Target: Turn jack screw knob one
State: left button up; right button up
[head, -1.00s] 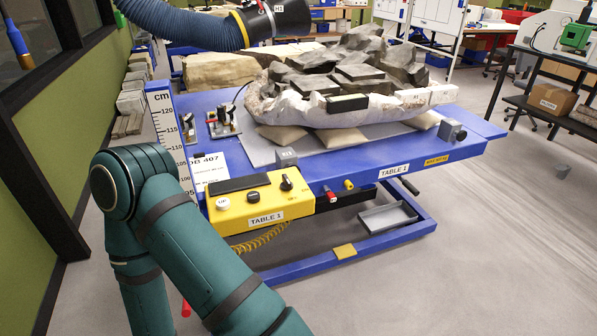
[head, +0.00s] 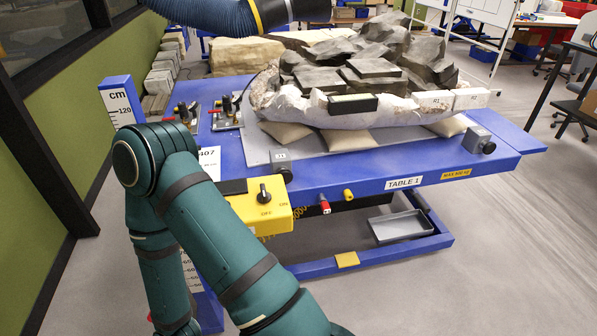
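A grey block (head: 281,158) with a short mark on top, too small to read surely, sits at the front edge of the blue lift table (head: 350,182). A dark round knob (head: 287,175) is on its front. A similar grey block (head: 477,139) with a dark round knob (head: 489,148) sits at the table's right front. I cannot tell for certain which is knob one. Neither gripper is in view; only a green arm of mine shows at the left, covering part of the table's left front.
A plaster-jacketed rock mass (head: 350,85) rests on sandbags (head: 347,139) on the table. A yellow control box (head: 262,207) with a black switch hangs at the front, partly hidden by my arm. A blue hose (head: 215,14) hangs above. Open floor lies to the right.

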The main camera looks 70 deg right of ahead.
aim_at(287, 175)
jog(key=k+l, duration=0.15)
jog(key=l, duration=0.25)
jog(key=k+l, duration=0.15)
jog(key=l, duration=0.25)
jog(key=k+l, duration=0.15)
jog(key=l, duration=0.2)
jog(key=k+l, duration=0.15)
jog(key=l, duration=0.25)
jog(key=k+l, duration=0.15)
jog(key=l, duration=0.25)
jog(key=k+l, duration=0.15)
jog(key=l, duration=0.25)
jog(key=k+l, duration=0.15)
jog(key=l, duration=0.2)
